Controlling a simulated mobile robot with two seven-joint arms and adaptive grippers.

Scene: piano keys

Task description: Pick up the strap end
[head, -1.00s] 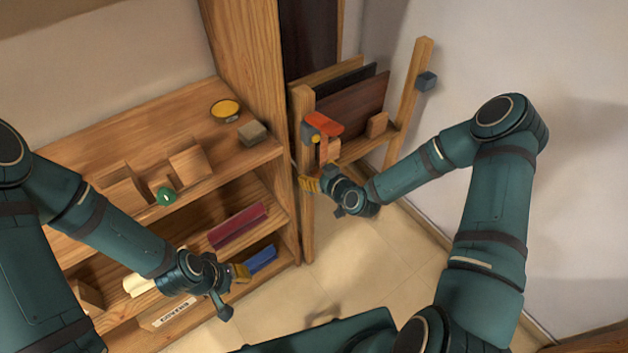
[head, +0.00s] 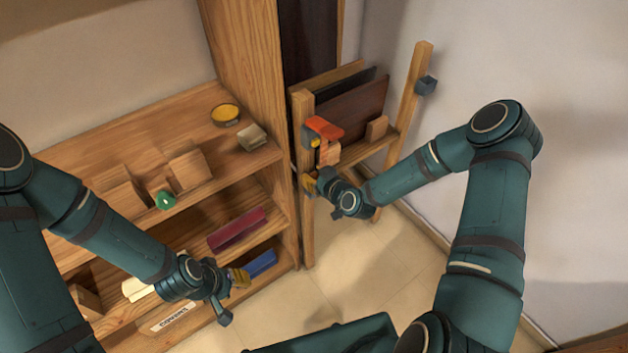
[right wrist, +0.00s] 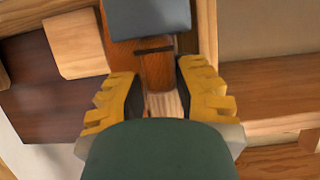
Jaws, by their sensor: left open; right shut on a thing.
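An orange strap (head: 323,128) hangs over the left post of a wooden rack in the head view. In the right wrist view, its brown-orange end (right wrist: 157,70) runs down between the two yellow fingers. My right gripper (head: 311,184) is at the post, just below the strap; it also shows in the right wrist view (right wrist: 158,96), shut on the strap end. The lowest tip is partly hidden by my own green gripper body. My left gripper (head: 238,277) is open at the lower shelf, close to a blue block (head: 261,263).
A blue-grey block (right wrist: 147,18) sits just above the strap end. Dark boards (head: 355,108) stand in the rack, with a small wooden block (head: 377,127) beside them. A shelf unit (head: 255,178) at left holds a yellow bowl (head: 225,113) and a maroon block (head: 237,229). Floor in front is clear.

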